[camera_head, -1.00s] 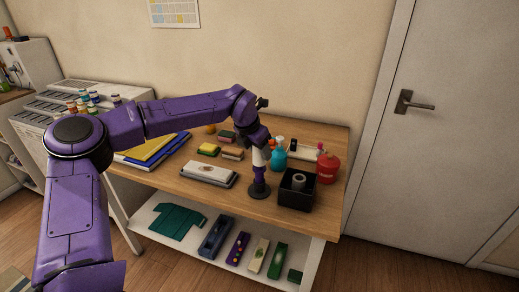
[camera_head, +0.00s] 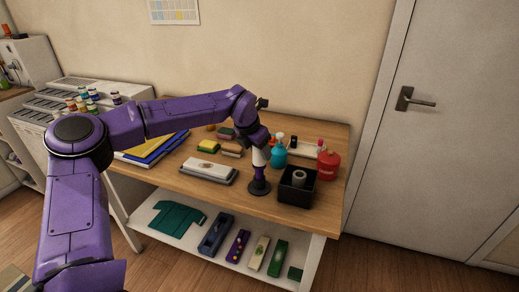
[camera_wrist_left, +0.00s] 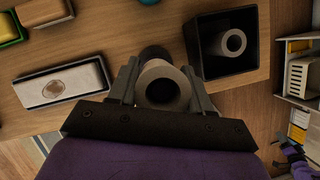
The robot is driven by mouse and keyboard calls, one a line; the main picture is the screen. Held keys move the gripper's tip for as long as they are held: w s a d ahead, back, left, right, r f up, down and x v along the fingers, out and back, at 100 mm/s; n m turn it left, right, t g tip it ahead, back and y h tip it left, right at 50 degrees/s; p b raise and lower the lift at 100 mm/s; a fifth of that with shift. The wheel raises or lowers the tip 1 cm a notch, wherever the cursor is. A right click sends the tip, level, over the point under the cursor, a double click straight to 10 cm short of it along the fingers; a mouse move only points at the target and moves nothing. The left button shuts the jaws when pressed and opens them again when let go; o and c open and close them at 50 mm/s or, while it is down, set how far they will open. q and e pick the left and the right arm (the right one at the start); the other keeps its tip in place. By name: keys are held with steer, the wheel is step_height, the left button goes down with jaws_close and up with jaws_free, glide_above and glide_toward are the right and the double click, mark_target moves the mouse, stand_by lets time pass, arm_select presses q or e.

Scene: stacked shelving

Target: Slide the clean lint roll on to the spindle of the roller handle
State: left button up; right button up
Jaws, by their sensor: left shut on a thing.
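My left gripper (camera_wrist_left: 162,88) is shut on the clean lint roll, a pale hollow roll (camera_wrist_left: 162,72) seen from above between the two fingers. In the head view the white roll (camera_head: 259,157) is upright, directly above the purple roller handle (camera_head: 259,173). The handle stands upright in a round black base (camera_head: 259,188) near the table's front edge. The roll's hole looks dark in the wrist view, and I cannot tell whether the spindle is inside it. My right gripper (camera_wrist_left: 282,150) seems to show small at the lower right of the wrist view; its jaws are unclear.
A black open box (camera_head: 296,199) holding a grey roll (camera_head: 299,177) stands close right of the handle. A blue bottle (camera_head: 278,155) and a red container (camera_head: 328,166) stand behind. A shelf (camera_head: 150,232) below carries several items.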

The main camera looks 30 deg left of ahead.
arm_select(q)
steer(key=shift+f, duration=0.4)
stand_by(1.0)
steer(key=o, duration=0.6)
steer(key=shift+c, duration=0.2)
steer(key=shift+r, duration=0.15)
steer(key=shift+r+p, duration=4.25)
steer(key=shift+r, duration=1.25)
